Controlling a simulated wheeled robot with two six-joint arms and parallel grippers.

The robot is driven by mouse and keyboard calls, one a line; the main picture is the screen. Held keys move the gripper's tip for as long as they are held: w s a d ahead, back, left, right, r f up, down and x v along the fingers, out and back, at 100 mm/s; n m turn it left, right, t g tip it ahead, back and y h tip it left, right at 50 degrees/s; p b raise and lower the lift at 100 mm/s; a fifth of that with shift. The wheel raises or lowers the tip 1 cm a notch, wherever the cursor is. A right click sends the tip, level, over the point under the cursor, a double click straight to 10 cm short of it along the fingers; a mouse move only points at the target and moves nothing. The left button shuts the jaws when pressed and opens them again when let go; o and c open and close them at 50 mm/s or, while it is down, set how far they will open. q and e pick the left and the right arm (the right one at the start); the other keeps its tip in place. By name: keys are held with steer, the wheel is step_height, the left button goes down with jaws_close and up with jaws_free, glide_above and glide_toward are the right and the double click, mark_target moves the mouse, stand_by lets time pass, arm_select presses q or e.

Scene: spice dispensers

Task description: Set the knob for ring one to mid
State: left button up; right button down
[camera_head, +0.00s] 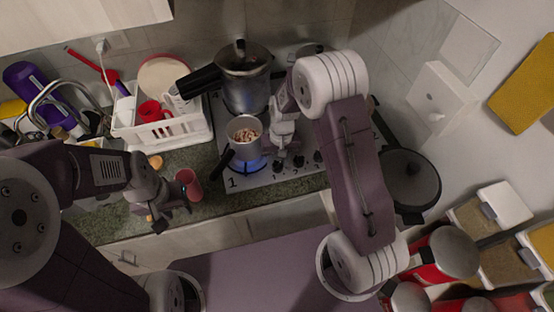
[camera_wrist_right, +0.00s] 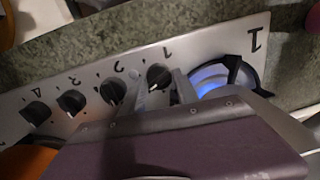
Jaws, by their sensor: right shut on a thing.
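The stove (camera_head: 250,182) has a row of black knobs along its front panel. In the right wrist view the knob for ring one (camera_wrist_right: 158,75), beside the printed 1, sits between the fingers of my right gripper (camera_wrist_right: 163,88). My right gripper (camera_head: 279,158) is shut on that knob, and the arm partly hides the panel in the head view. Ring one's flame (camera_wrist_right: 212,80) burns blue under a small pot (camera_head: 245,136) with food in it. My left gripper (camera_head: 165,217) is open and empty above the counter's front edge, left of the stove.
The other knobs (camera_wrist_right: 70,102) stand in line beside knob one. A large pressure cooker (camera_head: 243,85) is on the back ring. A red cup (camera_head: 188,184) stands near my left gripper. A white dish rack (camera_head: 165,132) is behind it. A black pan (camera_head: 410,180) is at the right.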

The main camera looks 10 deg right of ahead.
mark_target(280, 162)
steer(key=m, duration=0.2)
steer(key=m+p, duration=0.1)
steer(key=m, duration=0.1)
steer(key=shift+w+r+m+p, duration=0.15)
steer(key=shift+m+p, duration=0.15)
steer(key=shift+m, duration=0.1)
steer(key=shift+d, duration=0.1)
stand_by(0.3)
steer(key=c, duration=1.1)
jaws_free()
steer(key=shift+o, duration=0.8)
steer(key=r, duration=0.8)
steer(key=shift+s+d+r+b, duration=0.25)
steer(key=shift+d+r+b, duration=0.1)
steer(key=shift+r+b, duration=0.05)
